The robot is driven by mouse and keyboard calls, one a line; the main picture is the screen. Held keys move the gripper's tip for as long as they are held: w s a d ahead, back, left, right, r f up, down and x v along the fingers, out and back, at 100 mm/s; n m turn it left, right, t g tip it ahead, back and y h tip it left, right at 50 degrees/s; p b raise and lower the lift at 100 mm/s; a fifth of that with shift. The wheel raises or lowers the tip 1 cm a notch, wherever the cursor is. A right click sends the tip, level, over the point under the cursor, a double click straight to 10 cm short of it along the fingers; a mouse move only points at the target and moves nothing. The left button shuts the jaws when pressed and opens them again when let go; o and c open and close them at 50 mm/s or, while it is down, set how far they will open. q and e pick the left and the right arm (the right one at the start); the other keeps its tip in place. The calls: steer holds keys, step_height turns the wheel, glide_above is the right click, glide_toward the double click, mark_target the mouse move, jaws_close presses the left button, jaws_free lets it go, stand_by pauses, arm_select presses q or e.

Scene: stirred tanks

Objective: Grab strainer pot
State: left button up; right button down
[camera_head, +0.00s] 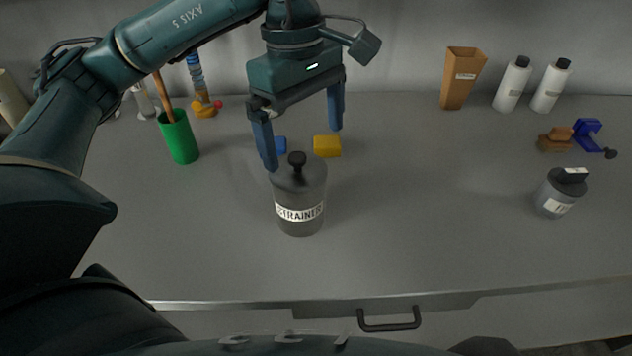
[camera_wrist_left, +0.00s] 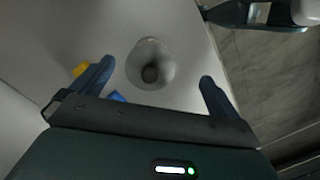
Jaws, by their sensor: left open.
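The strainer pot (camera_head: 300,192) is a grey, translucent pot with a dark knob on its lid and a white label reading "STRAINER". It stands upright on the grey counter, in the middle of the head view. My left gripper (camera_head: 304,146) is open, with blue fingers pointing down, above and behind the pot's lid. In the left wrist view the pot (camera_wrist_left: 150,66) shows from above, ahead of and between the two fingers (camera_wrist_left: 157,82), with nothing held. My right gripper does not show.
A yellow block (camera_head: 327,146) and a blue block (camera_head: 280,146) lie behind the pot. A green cup (camera_head: 179,137) stands left. A brown container (camera_head: 462,78), two white bottles (camera_head: 512,84) and a grey jar (camera_head: 559,192) stand right. The counter's front edge has a handle (camera_head: 389,325) below.

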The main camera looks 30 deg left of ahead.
mark_target(293, 156)
arm_select(q)
steer(key=shift+w+a+r+y, duration=0.2)
steer(key=shift+w+a+r, duration=0.05)
steer(key=shift+a, duration=0.3)
steer(key=shift+w+a+r+y, duration=0.2)
steer(key=shift+w+a, duration=0.05)
steer(key=shift+a, duration=0.25)
steer(key=shift+w+a+f+t, duration=0.1)
steer(key=shift+w+a+t, duration=0.05)
steer(key=shift+a+t, duration=0.15)
step_height(293, 156, down, 6)
steer(key=shift+f, duration=0.25)
steer(key=shift+d+f, duration=0.15)
steer(key=shift+f, duration=2.8)
steer(key=shift+c, duration=0.3)
